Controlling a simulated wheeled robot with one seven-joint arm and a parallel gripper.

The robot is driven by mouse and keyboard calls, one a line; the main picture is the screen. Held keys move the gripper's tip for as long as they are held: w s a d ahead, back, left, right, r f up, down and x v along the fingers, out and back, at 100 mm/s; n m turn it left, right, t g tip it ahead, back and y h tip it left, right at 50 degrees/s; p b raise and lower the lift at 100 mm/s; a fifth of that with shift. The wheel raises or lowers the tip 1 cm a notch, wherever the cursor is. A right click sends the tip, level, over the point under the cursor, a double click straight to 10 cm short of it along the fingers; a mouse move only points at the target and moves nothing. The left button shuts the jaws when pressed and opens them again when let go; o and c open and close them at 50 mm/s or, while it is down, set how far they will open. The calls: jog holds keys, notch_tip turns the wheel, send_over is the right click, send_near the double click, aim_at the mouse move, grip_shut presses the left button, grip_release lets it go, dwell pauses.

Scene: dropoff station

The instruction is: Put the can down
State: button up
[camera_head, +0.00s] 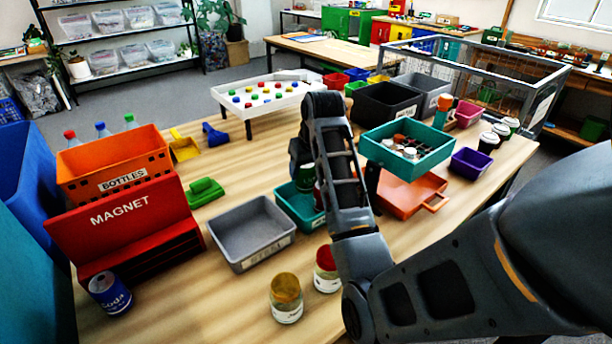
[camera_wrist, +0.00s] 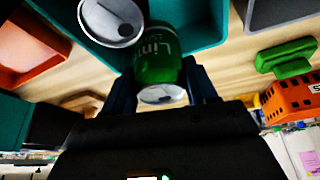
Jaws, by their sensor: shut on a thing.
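A green can (camera_wrist: 160,58) with a silver end is between the two fingers of my gripper (camera_wrist: 160,82) in the wrist view. My gripper is shut on it. In the head view the green can (camera_head: 305,178) shows beside my arm, over a teal bin (camera_head: 289,208); my arm hides part of both. The wrist view shows the teal bin (camera_wrist: 212,28) around the can's far end. Another can (camera_wrist: 112,18) with a silver top is close beside the held one. I cannot tell whether the held can touches the bin. A blue soda can (camera_head: 110,292) stands at the table's front left.
A grey bin (camera_head: 252,232) is left of the teal bin. Two jars (camera_head: 286,298) (camera_head: 326,270) stand in front. A red magnet box (camera_head: 125,225) and orange bottles bin (camera_head: 115,168) are left. A raised teal tray (camera_head: 408,150) and orange tray (camera_head: 412,194) are right.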

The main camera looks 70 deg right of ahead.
aim_at(306, 178)
jog(key=shift+f, duration=1.3)
jog(key=shift+f, duration=0.35)
jog(key=o, duration=1)
